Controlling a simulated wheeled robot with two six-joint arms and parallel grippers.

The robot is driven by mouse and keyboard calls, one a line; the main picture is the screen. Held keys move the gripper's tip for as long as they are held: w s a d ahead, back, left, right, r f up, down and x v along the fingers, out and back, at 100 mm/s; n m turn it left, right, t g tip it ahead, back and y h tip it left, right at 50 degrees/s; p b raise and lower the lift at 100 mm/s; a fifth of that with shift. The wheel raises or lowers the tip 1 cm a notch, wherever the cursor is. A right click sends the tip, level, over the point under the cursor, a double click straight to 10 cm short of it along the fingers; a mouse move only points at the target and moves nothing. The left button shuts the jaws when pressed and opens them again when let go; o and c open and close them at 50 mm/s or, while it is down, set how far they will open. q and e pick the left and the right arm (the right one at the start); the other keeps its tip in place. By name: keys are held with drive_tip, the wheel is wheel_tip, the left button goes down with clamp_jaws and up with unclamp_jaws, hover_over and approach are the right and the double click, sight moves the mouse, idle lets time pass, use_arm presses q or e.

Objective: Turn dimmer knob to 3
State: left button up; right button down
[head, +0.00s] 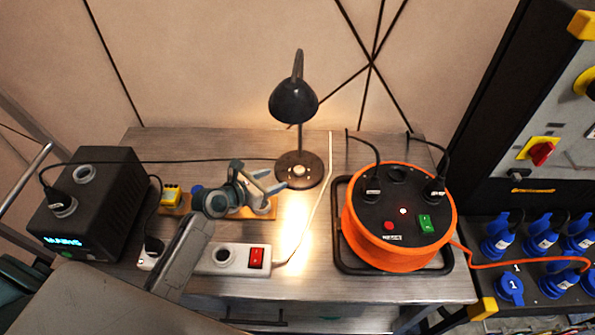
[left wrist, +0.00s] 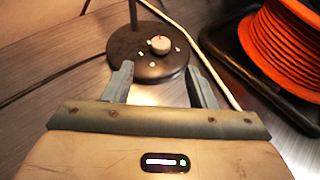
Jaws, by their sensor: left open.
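The black desk lamp (head: 294,102) stands on the workbench with its light on. Its round base (head: 312,178) carries a small pale dimmer knob (left wrist: 160,45), which shows clearly in the left wrist view. A small reddish mark is on the knob's top, and several white marks lie around it on the base; no numbers are readable. My left gripper (head: 273,182) is open and empty, just left of the base in the head view. In the left wrist view its two fingers (left wrist: 161,82) point toward the base, with the knob beyond and between them. My right gripper is not in view.
An orange cable reel (head: 385,256) stands right of the lamp. A white power strip (head: 226,259) with a red switch lies in front. A black box (head: 84,205) with a lit display stands left. A pale cable runs close right of the base.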

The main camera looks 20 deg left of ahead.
sight(297, 170)
use_arm(q)
drive_tip(key=x, duration=0.3)
drive_tip(key=shift+w+d, duration=0.1)
drive_tip(key=shift+w, duration=0.05)
drive_tip(key=shift+x, duration=1.05)
drive_tip(key=x, duration=0.3)
drive_tip(key=shift+w+d+f, duration=0.15)
drive_tip(key=shift+w+f, duration=0.1)
drive_tip(key=shift+w, duration=0.15)
drive_tip(key=shift+d+f, duration=0.1)
drive_tip(key=shift+c, duration=0.2)
drive_tip(key=c, duration=0.7)
drive_tip(key=shift+c, duration=1.2)
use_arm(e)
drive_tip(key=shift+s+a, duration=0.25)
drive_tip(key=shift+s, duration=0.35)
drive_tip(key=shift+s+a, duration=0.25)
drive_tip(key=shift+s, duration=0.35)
